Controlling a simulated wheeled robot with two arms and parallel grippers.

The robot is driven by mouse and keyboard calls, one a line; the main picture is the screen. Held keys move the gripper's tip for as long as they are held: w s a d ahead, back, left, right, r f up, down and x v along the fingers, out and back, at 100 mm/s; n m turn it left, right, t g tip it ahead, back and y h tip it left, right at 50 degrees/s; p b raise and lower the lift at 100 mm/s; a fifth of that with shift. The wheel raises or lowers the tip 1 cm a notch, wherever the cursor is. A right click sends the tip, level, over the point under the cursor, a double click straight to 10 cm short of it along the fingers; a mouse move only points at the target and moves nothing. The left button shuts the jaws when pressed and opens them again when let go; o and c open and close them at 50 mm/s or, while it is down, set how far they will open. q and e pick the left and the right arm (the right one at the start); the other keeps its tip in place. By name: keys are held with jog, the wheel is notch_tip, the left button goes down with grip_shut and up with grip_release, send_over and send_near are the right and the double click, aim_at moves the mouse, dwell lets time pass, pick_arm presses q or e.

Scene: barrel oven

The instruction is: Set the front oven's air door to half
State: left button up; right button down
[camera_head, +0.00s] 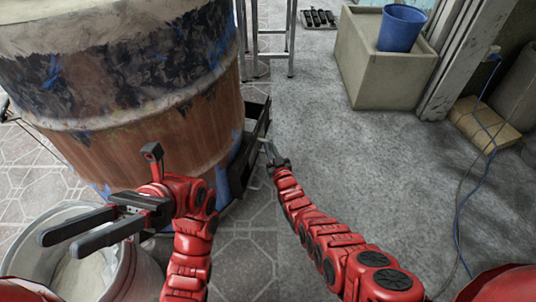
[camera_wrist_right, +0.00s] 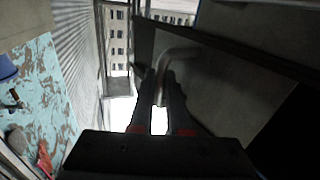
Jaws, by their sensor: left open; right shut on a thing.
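The front oven is a large rusty barrel (camera_head: 160,120) with a pale top, at the upper left of the head view. A dark metal air door (camera_head: 258,118) juts from its lower right side, and part of it is hidden behind the barrel. In the right wrist view the door is a dark panel (camera_wrist_right: 225,75) with a bent metal handle (camera_wrist_right: 180,52). My right gripper (camera_head: 270,152) is at the door; its fingers (camera_wrist_right: 160,92) are shut on the handle. My left gripper (camera_head: 60,243) is open and empty, in front of the barrel. The door's exact angle is unclear.
A pale bucket (camera_head: 146,278) stands below my left gripper. A concrete trough (camera_head: 385,75) with a blue bucket (camera_head: 401,28) is at the back right. A metal stand (camera_head: 291,38) is behind the barrel. The grey floor (camera_head: 390,160) right of my right arm is mostly clear.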

jog(key=shift+w+d+f, duration=0.1)
jog(key=shift+w, duration=0.1)
pick_arm(q)
jog(key=shift+s+a+r+m+t+y, duration=0.1)
jog(key=shift+s+a+m+t+y, duration=0.35)
jog(key=shift+s+t, duration=0.25)
pick_arm(e)
jog(key=c, duration=0.9)
grip_release()
